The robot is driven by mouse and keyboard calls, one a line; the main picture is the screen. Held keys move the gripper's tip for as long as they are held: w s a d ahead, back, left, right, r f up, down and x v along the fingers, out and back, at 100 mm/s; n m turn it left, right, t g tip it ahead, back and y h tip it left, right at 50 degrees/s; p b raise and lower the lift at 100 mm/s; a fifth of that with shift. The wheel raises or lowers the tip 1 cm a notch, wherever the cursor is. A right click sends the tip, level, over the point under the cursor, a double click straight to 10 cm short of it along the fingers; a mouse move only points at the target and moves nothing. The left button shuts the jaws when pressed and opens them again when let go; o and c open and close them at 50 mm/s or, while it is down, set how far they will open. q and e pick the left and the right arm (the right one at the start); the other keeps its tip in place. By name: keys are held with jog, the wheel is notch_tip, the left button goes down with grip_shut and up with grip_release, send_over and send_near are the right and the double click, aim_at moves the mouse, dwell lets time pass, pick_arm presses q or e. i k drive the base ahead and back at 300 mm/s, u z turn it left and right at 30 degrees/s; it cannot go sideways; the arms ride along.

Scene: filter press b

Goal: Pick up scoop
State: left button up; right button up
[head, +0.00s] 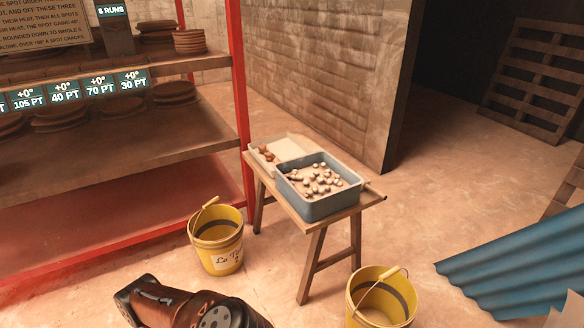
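I cannot make out a scoop for certain. A blue-grey bin (322,207) stands on a small wooden table (371,193) and holds several pale, rounded lumps (318,182). A pale tray or board (289,147) lies behind the bin, with a few small brown pieces (266,153) at its left end. Part of my own arm shows at the bottom edge, left of centre, below the table. Neither of my grippers can be seen in the head view.
A yellow bucket (217,256) stands on the floor left of the table, another (383,309) in front right. A red-framed shelf (237,75) with stacked discs fills the left. Blue corrugated sheet (515,270) lies at right. A pallet (535,82) leans at the back right.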

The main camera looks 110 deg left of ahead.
aim_at(366, 185)
jog(key=u, duration=3.75)
jog(key=i, duration=0.55)
jog(key=z, duration=3.65)
